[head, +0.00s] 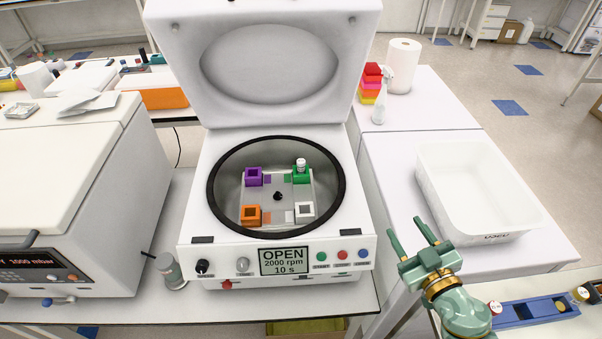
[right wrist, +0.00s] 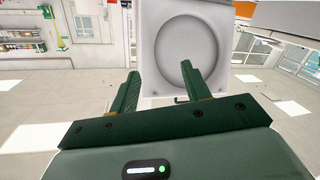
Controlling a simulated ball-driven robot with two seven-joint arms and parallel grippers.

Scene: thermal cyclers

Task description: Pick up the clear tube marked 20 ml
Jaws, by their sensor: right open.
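I cannot make out a 20 ml marking on any tube. A small white-capped tube (head: 301,165) stands in the green holder (head: 301,176) inside the open centrifuge. A clear container with a grey-green cap (head: 168,269) stands on the bench left of the centrifuge. A blue rack (head: 535,310) at the lower right has several small capped items in or by it. My right gripper (head: 403,221) is open and empty, right of the centrifuge's front and left of the rack; its open fingers also show in the right wrist view (right wrist: 161,80). My left gripper is not seen.
The centrifuge (head: 190,225) has its lid (head: 175,60) raised; its display reads OPEN. A white tray (head: 485,228) lies on the right bench, with a spray bottle (head: 379,108) and paper roll (head: 403,65) behind. A vacuum oven (head: 60,215) stands at the left.

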